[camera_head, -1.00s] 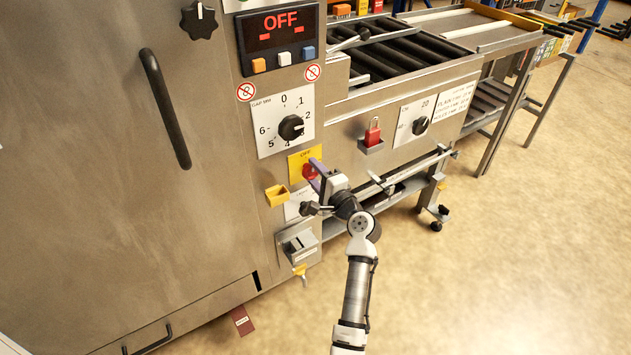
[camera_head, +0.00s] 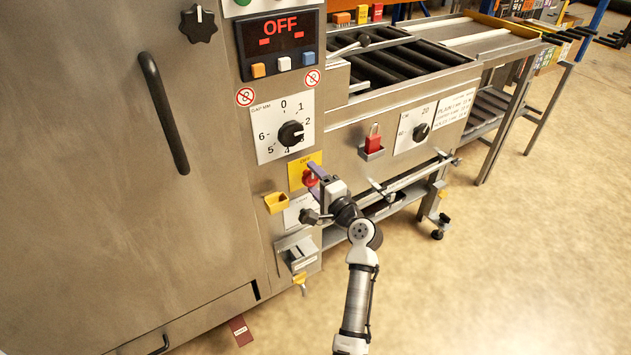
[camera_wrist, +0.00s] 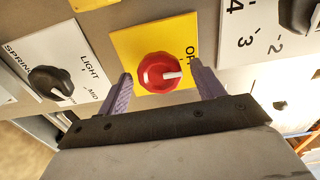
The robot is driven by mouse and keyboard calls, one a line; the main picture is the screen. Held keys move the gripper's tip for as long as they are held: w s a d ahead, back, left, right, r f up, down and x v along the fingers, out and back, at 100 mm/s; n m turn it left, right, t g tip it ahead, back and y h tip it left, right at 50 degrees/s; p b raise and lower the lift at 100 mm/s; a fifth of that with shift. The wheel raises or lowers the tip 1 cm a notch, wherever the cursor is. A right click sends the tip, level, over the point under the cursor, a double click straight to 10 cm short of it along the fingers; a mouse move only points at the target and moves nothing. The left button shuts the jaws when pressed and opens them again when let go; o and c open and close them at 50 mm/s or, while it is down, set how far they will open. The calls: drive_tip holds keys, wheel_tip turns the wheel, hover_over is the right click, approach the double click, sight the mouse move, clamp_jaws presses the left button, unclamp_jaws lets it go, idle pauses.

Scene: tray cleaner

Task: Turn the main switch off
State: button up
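The main switch is a red round knob (camera_wrist: 160,73) with a white pointer, on a yellow plate (camera_wrist: 125,45) marked OFF. In the wrist view its pointer is turned to the right, towards the OFF lettering. My gripper (camera_wrist: 161,76) is open, with one purple finger on each side of the knob and a visible gap to each. In the head view the red knob (camera_head: 309,178) is partly hidden behind my gripper (camera_head: 315,177); its yellow plate sits low on the machine's front. The display (camera_head: 280,40) above reads OFF.
A black numbered dial (camera_head: 291,133) is just above the switch. A yellow holder (camera_head: 276,202) sticks out to its left, and a black-knob selector (camera_wrist: 52,83) is close by. A red padlock (camera_head: 373,140) and a conveyor (camera_head: 400,60) are to the right.

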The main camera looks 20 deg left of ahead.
drive_tip(key=b+v, duration=0.1)
drive_tip(key=v, duration=1.2)
drive_tip(key=shift+s+d, duration=0.25)
drive_tip(key=shift+d, duration=0.05)
drive_tip(key=shift+a, duration=0.1)
